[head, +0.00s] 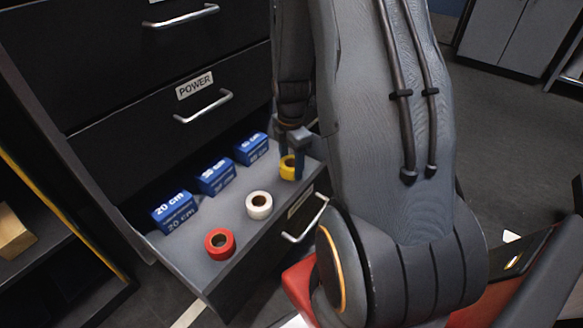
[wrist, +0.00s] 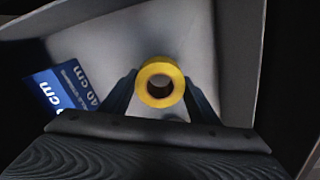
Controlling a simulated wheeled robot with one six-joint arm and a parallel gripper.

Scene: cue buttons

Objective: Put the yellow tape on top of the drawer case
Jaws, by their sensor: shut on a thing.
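The yellow tape (head: 287,168) is at the right end of the open drawer, near its front. It also shows in the wrist view (wrist: 147,93), its ring facing the camera, between the two fingers. My gripper (head: 292,158) is shut on the yellow tape, one finger on each side of it. The tape is at or just above the drawer floor; I cannot tell which. The black drawer case (head: 150,110) stands behind the open drawer. Its top is out of view.
The open drawer (head: 185,248) also holds a white tape (head: 259,205), a red tape (head: 220,244) and blue boxes (head: 174,211) with length labels along the back. A closed drawer marked POWER (head: 194,86) is above. A shelf with a wooden block (head: 14,234) stands at left.

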